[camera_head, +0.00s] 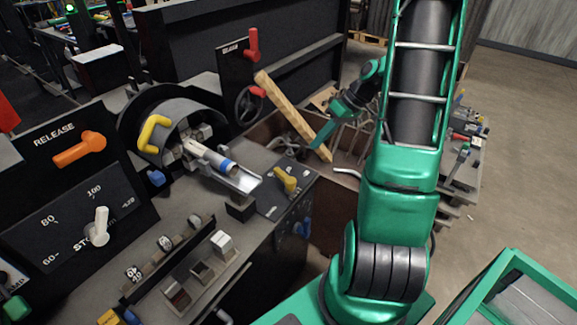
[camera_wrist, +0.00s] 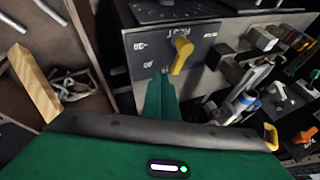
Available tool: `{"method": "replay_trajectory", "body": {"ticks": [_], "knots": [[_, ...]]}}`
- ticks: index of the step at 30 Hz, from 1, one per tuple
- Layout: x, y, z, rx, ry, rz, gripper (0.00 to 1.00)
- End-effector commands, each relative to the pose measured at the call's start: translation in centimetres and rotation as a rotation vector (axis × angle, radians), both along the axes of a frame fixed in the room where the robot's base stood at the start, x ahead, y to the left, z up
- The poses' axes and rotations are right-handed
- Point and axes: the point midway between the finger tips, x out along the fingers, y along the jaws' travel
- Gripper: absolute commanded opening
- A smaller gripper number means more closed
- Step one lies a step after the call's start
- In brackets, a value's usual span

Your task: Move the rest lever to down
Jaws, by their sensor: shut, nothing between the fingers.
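The yellow rest lever (camera_head: 285,180) sits on a dark panel (camera_head: 268,203) at the machine's right end. In the head view its handle slants from upper left to lower right. It also shows in the wrist view (camera_wrist: 181,55), where the handle points down and slightly left, beside partly legible lettering. My green gripper (camera_head: 318,136) is right of and above the lever in the head view. In the wrist view my fingers (camera_wrist: 161,76) are together and empty, pointing at the panel just below and left of the handle. I see no contact between them.
A wooden beam (camera_head: 290,112) leans close to my gripper, and it also shows at the left of the wrist view (camera_wrist: 34,84). A bin of metal parts lies behind. A metal chute (camera_head: 238,179) and a black block (camera_head: 240,210) stand left of the lever.

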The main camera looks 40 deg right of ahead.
Motion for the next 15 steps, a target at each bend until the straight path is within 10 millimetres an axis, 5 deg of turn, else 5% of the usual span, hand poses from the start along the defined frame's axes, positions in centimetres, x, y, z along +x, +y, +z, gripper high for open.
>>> {"method": "replay_trajectory", "body": {"ticks": [7,15], "knots": [[1.0,-1.0,-1.4,0.039,-0.068,0.026,0.00],[2.1,0.7,-4.0,0.043,-0.068,0.031,0.00]]}}
